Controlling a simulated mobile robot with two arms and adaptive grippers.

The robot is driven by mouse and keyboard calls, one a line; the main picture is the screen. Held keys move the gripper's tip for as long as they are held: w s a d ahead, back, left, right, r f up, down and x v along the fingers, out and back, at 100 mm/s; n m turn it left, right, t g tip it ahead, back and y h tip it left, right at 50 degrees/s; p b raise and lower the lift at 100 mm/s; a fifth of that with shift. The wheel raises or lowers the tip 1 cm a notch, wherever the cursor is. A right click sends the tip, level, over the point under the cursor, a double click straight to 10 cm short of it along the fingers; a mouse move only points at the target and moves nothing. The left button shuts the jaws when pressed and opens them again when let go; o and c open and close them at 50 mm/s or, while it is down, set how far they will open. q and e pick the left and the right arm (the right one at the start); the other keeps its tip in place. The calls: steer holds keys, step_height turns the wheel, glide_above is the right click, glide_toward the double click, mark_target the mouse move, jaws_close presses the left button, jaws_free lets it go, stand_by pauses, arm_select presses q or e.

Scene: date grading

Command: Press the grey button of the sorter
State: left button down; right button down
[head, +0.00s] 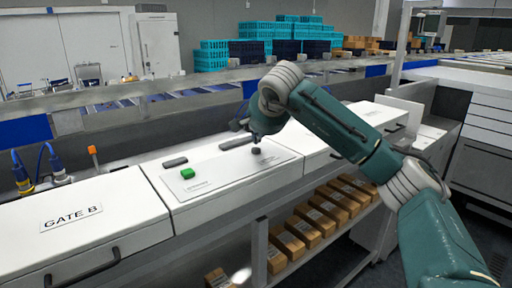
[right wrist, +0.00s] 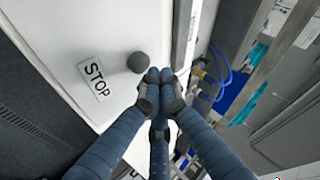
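The sorter's control panel (head: 215,182) is a white plate on a white cabinet. A dark grey round button (head: 256,151) sits on its right part, and a green button (head: 188,173) on its left part. In the right wrist view the grey button (right wrist: 138,62) is a round knob beside a STOP label (right wrist: 95,78). My right gripper (head: 254,137) is just above the grey button in the head view. In the right wrist view its fingertips (right wrist: 160,76) are together with nothing between them, beside the button; contact cannot be told. My left gripper is not in view.
A cabinet marked GATE B (head: 71,218) stands at the left. Blue cables (head: 50,165) and an orange-topped post (head: 93,152) rise behind it. Cardboard boxes (head: 310,230) fill the shelf below. A conveyor rail (head: 140,103) runs behind the panel.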

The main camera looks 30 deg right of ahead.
mark_target(258, 149)
step_height(258, 149, up, 5)
steer(key=p, duration=0.4)
steer(key=shift+r+p, duration=0.1)
steer(key=shift+p, duration=0.25)
stand_by(0.7)
